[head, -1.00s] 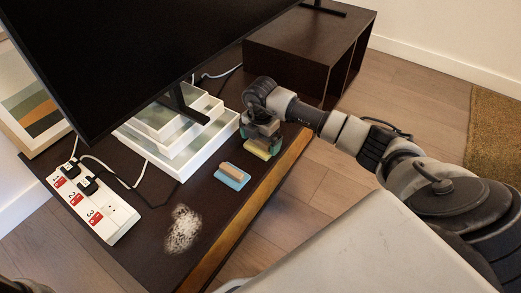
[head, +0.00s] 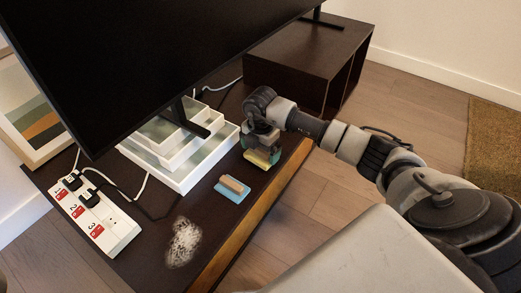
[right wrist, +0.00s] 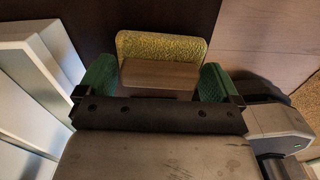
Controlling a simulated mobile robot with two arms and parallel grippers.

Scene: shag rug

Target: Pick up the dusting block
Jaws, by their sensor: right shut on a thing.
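A block with a yellow pad (head: 262,159) and a wooden grip sits at my right gripper (head: 262,142), near the front edge of the dark table. In the right wrist view the yellow pad (right wrist: 160,46) and its brown wooden grip (right wrist: 160,76) lie between the green fingers of my right gripper (right wrist: 155,82), which is shut on the grip. I cannot tell whether the pad touches the table. A second block, a light blue pad with a wooden grip (head: 234,186), lies on the table nearer to me. My left gripper is not in view.
White stacked frames (head: 180,165) stand close to the left of the right gripper, under a large black screen (head: 150,50). A white power strip (head: 95,215) with plugs lies at left. A patch of pale dust (head: 183,243) marks the table. A dark open box (head: 300,65) stands behind.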

